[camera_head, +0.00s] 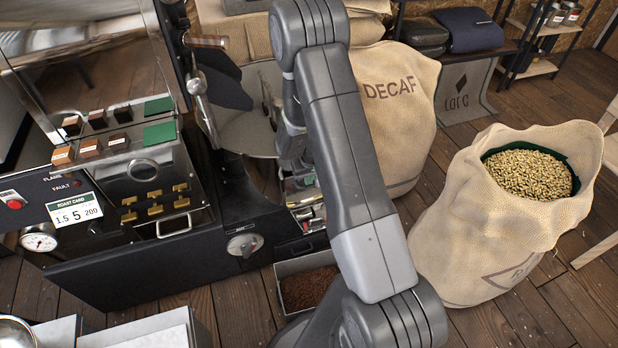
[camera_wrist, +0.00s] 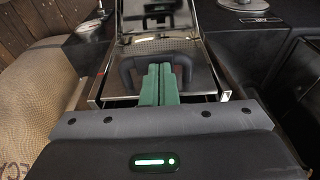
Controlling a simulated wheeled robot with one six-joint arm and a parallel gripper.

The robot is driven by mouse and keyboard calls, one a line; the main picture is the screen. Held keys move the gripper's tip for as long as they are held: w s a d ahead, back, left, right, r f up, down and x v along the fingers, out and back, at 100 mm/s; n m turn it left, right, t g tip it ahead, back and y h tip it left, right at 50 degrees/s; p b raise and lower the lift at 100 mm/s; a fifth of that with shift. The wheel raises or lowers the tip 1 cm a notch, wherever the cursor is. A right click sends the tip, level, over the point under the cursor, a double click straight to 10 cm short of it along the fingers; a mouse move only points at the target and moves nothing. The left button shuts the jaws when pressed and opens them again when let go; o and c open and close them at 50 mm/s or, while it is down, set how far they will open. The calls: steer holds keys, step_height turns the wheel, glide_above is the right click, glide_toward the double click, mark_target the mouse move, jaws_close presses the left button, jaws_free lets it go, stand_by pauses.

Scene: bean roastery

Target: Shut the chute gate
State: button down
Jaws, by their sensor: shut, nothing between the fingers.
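In the wrist view, a shiny metal chute (camera_wrist: 205,87) with a bright rim lies ahead of my gripper. A mirror-like plate within its frame, which looks like the chute gate (camera_wrist: 195,63), reflects dark shapes of my gripper. I cannot tell whether the gate is open or shut. My gripper (camera_wrist: 166,68) has green fingers, pressed together and empty. They point at the plate; I cannot tell whether they touch it. In the head view my arm hides the gripper and most of the chute area.
The black roaster (camera_head: 140,250) fills the left of the head view. A DECAF sack (camera_head: 400,115) stands close to my arm. An open sack of pale beans (camera_head: 470,220) stands at right. A bin of dark grounds (camera_head: 305,290) sits low beside the roaster. Wooden floor (camera_head: 560,310) shows at lower right.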

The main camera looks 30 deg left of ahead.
step_height(320, 180, down, 7)
steer(key=b, duration=0.6)
steer(key=shift+d+f, duration=0.1)
steer(key=r, duration=0.1)
steer(key=r+p, duration=0.1)
steer(key=r, duration=0.1)
steer(key=a+r+p, duration=0.1)
steer(key=r, duration=0.1)
steer(key=shift+w+r, duration=0.15)
steer(key=shift+w, duration=0.15)
step_height(320, 180, up, 9)
steer(key=s+d, duration=0.1)
steer(key=shift+s+d, duration=0.15)
steer(key=shift+d, duration=0.15)
steer(key=f, duration=0.4)
steer(key=a+f+b, duration=0.1)
steer(key=f, duration=0.3)
steer(key=w+f, duration=0.1)
steer(key=f, duration=0.3)
steer(key=shift+a+f, duration=0.15)
steer(key=shift+f, duration=0.15)
steer(key=shift+s+f+b, duration=0.1)
steer(key=shift+f+b, duration=0.3)
steer(key=shift+f, duration=0.2)
